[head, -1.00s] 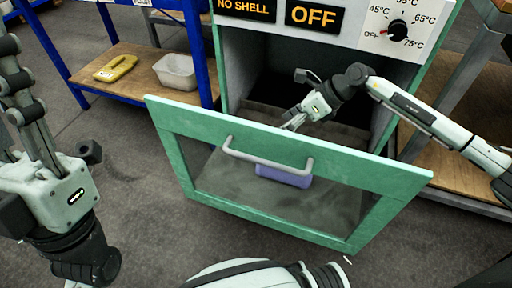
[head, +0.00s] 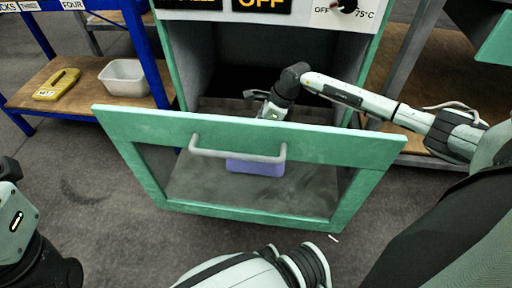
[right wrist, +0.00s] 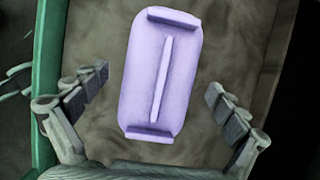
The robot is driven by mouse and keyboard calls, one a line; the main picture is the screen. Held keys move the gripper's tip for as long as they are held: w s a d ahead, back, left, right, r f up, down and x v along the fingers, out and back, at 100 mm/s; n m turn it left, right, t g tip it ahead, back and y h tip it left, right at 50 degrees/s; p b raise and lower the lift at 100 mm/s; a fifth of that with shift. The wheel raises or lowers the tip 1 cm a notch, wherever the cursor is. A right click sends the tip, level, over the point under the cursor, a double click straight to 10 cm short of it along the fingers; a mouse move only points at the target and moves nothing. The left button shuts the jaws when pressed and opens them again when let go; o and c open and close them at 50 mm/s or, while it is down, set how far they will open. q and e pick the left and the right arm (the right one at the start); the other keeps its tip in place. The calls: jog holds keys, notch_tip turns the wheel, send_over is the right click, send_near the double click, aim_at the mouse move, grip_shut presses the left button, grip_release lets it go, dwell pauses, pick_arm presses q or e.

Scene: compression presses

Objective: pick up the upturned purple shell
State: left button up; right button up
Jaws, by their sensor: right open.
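The purple shell (head: 256,167) lies on the floor of the press drawer, seen through the front window in the head view. In the right wrist view the purple shell (right wrist: 160,75) is upturned, with a lengthwise rib and raised ends. My right gripper (right wrist: 155,98) is open, its fingers on either side of the shell's lower half, apart from it. In the head view my right gripper (head: 268,110) reaches in behind the drawer front, its fingertips hidden. My left gripper (head: 12,215) is only partly visible at the left edge, its fingers out of clear view.
The green-framed drawer front (head: 240,130) with its grey handle (head: 238,154) stands between me and the shell. The press cavity is behind it. A blue rack at left holds a yellow block (head: 57,84) and a white bin (head: 125,76).

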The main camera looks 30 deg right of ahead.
jog(key=shift+c, duration=0.5)
jog(key=shift+r, duration=0.1)
jog(key=c, duration=1.6)
